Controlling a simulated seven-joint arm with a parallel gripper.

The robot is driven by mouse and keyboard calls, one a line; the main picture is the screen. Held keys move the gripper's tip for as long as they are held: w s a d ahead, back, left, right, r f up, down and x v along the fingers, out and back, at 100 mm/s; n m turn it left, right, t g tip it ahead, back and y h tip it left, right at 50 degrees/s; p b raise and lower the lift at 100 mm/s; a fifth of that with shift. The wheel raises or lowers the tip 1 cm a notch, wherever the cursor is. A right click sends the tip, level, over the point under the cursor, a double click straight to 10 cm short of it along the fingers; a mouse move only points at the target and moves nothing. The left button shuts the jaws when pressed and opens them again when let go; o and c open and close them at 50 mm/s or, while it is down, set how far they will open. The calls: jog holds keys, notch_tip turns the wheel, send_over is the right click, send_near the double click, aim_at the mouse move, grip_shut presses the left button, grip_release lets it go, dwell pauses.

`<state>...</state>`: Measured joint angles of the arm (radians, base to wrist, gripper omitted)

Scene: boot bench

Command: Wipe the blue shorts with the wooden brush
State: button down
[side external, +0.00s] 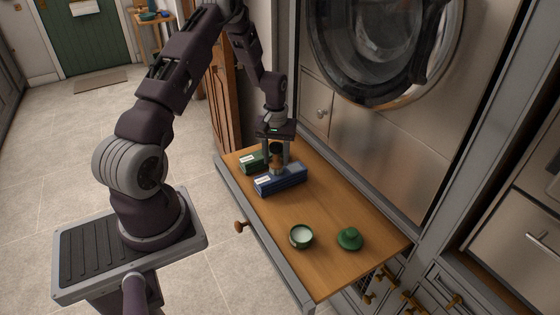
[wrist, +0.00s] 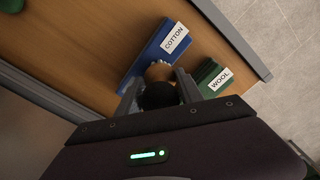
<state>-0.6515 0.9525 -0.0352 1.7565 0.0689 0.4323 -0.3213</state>
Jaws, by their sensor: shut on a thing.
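A folded blue cloth block with a white label (side external: 293,178), likely the blue shorts, lies on the wooden bench top; in the wrist view it (wrist: 147,60) is labelled COTTON. My gripper (side external: 277,164) points down over it and is shut on the wooden brush (side external: 276,168). In the wrist view the brush (wrist: 158,72) shows a dark round top and a bit of wood between the fingers, over the near end of the blue cloth. The brush's underside is hidden, so I cannot tell whether it touches the cloth.
A green folded cloth labelled WOOL (wrist: 212,75) lies beside the blue one. An open green tin with pale contents (side external: 301,236) and a green lid (side external: 350,239) stand towards the front. The bench top (side external: 330,205) is bare between them. A washing machine front (side external: 370,130) rises behind.

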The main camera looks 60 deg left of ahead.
aim_at(274, 142)
jog(key=shift+a+r, duration=0.1)
jog(key=shift+a, duration=0.65)
jog(key=shift+d+r, duration=0.1)
jog(key=shift+r, duration=3.85)
